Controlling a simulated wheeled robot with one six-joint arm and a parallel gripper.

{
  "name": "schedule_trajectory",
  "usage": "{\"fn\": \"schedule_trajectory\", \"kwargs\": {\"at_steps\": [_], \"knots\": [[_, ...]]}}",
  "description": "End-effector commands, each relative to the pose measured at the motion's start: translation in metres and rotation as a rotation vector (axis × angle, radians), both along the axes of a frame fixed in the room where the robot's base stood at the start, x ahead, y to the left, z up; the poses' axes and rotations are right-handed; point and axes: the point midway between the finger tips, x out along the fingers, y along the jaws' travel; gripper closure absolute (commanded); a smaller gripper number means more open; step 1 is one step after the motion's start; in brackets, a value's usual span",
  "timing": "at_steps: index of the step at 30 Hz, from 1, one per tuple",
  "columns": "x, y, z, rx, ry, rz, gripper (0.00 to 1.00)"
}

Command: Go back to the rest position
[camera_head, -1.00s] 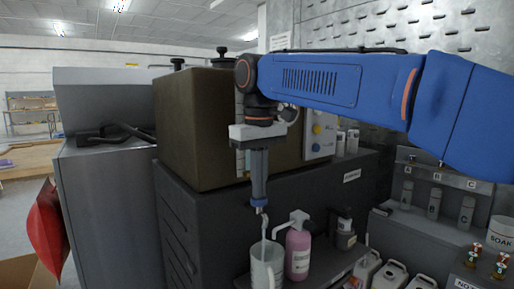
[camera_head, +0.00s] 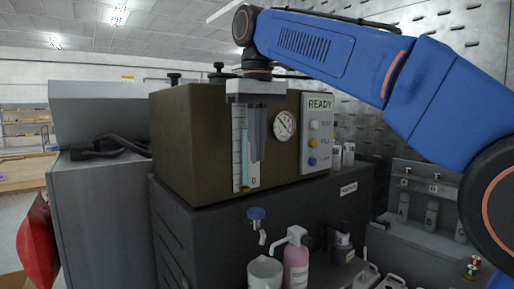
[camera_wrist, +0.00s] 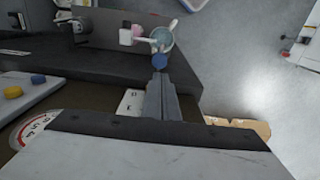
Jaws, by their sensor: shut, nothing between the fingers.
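My gripper (camera_head: 256,158) hangs pointing down in front of the brown machine (camera_head: 180,140), its grey fingers shut with nothing between them. It covers part of the machine's front beside the sight tube (camera_head: 238,150). In the wrist view, the closed fingers (camera_wrist: 160,82) show from above. The blue-topped tap (camera_head: 257,213) is below my gripper and apart from it; its blue top also shows in the wrist view (camera_wrist: 159,62). A white mug (camera_head: 265,273) stands under the tap, beside a pink pump bottle (camera_head: 296,263).
The machine's panel reads READY (camera_head: 319,104), with a round gauge (camera_head: 285,124) beside it. A shelf with grey bottles (camera_head: 431,214) stands at right. A grey cabinet (camera_head: 105,215) and a red object (camera_head: 36,240) are at left. Space above the machine is open.

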Motion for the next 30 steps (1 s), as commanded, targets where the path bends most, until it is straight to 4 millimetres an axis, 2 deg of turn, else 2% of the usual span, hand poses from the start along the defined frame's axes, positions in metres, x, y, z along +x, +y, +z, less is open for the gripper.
{"fn": "schedule_trajectory", "kwargs": {"at_steps": [8, 14, 23, 30], "knots": [[-0.001, -0.006, -0.003, 0.004, -0.005, -0.010, 1.00], [-0.010, -0.043, -0.028, 0.023, -0.039, -0.072, 1.00], [-0.044, -0.118, -0.102, 0.062, -0.119, -0.211, 1.00], [-0.083, -0.171, -0.177, 0.089, -0.192, -0.322, 1.00]]}}
